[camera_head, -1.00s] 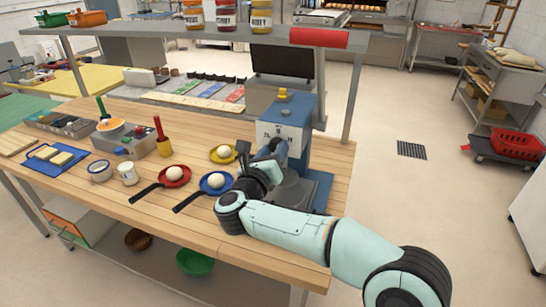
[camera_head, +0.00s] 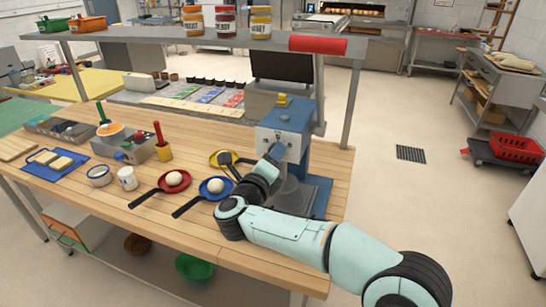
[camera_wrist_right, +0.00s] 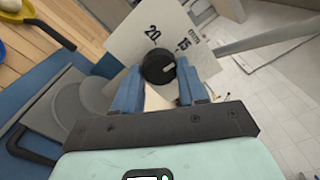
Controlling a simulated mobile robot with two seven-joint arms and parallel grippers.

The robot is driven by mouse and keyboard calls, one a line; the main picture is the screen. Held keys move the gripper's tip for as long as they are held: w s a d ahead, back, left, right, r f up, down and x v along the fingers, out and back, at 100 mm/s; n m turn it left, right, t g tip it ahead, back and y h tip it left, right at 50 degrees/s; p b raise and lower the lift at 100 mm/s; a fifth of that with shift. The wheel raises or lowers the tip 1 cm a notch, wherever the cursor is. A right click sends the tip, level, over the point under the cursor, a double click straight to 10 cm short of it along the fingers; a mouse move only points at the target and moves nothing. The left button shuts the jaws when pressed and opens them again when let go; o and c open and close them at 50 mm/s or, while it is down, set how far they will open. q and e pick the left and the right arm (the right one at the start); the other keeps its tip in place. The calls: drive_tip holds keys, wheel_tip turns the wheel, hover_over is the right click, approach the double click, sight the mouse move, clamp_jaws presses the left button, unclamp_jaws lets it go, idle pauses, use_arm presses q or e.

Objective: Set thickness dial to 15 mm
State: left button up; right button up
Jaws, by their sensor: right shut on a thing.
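The thickness dial is a round black knob (camera_wrist_right: 158,68) on a white scale plate (camera_wrist_right: 140,38) in the right wrist view. The plate reads 20 and 15, with smaller print beside the 15. A short pale mark on the knob points right, roughly to the 15 side; I cannot tell if it lines up. My right gripper (camera_wrist_right: 158,88) is shut on the knob, one blue finger on each side. In the head view the right gripper (camera_head: 277,153) is at the front of the blue machine (camera_head: 288,114), and the knob is hidden there. My left gripper is not in view.
The machine stands at the right end of the wooden table (camera_head: 222,235). A red pan (camera_head: 185,187) and a blue pan (camera_head: 205,193) with dough balls, and a yellow pan (camera_head: 216,154), lie left of my arm. A shelf (camera_head: 180,30) with jars runs behind.

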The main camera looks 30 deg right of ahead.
idle(0.4)
drive_tip(key=o, duration=1.1)
drive_tip(key=shift+c, duration=0.2)
drive_tip(key=shift+a, duration=0.1)
drive_tip(key=b+v, duration=0.2)
drive_tip(key=v, duration=1.1)
drive_tip(key=shift+s+a, duration=0.1)
